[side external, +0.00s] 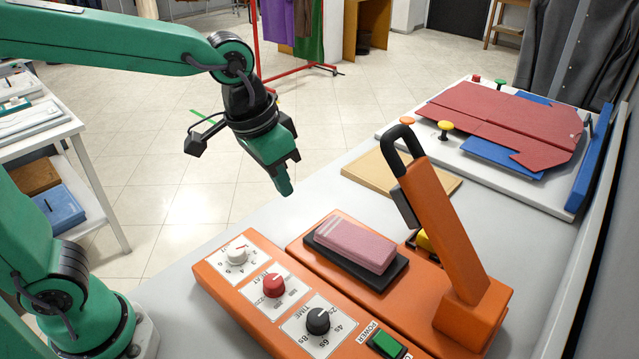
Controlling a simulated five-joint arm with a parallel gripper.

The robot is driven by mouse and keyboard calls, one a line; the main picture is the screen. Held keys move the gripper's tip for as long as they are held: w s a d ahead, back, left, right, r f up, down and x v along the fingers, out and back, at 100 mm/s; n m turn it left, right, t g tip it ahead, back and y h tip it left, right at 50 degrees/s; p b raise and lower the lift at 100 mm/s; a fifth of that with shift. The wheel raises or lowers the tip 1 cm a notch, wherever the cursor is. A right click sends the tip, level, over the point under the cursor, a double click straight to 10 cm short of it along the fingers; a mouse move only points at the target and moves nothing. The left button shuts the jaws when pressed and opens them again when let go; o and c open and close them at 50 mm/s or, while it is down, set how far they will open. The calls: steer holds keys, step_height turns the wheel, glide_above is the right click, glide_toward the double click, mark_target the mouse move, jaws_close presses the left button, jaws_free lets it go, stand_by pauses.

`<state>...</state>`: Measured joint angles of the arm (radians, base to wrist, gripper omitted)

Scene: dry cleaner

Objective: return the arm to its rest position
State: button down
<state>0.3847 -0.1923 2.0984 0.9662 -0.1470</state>
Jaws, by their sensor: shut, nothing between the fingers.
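My gripper (285,187) hangs at the end of my green arm, in the upper left middle of the side external view. It points down and is shut, with nothing in it. It is in the air, apart from everything, to the left of and above the orange press (410,318). A small black camera-like part sticks out to the left of my wrist. My arm reaches in from the left edge, and my green base stands at the lower left.
The press has an upright orange lever (440,225) with a black handle, a folded pink cloth (350,246) on a dark pad, and knobs. A tan board (372,172) lies behind it. A white board (555,194) holds a red garment (505,115). Shelves (45,128) stand left.

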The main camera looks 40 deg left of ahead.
steer(key=s+a+n+t+y, duration=0.1)
steer(key=s+a+n+t, duration=0.1)
steer(key=s+a, duration=0.7)
steer(key=a, duration=0.4)
steer(key=shift+s+n+t, duration=0.4)
steer(key=shift+f, duration=0.1)
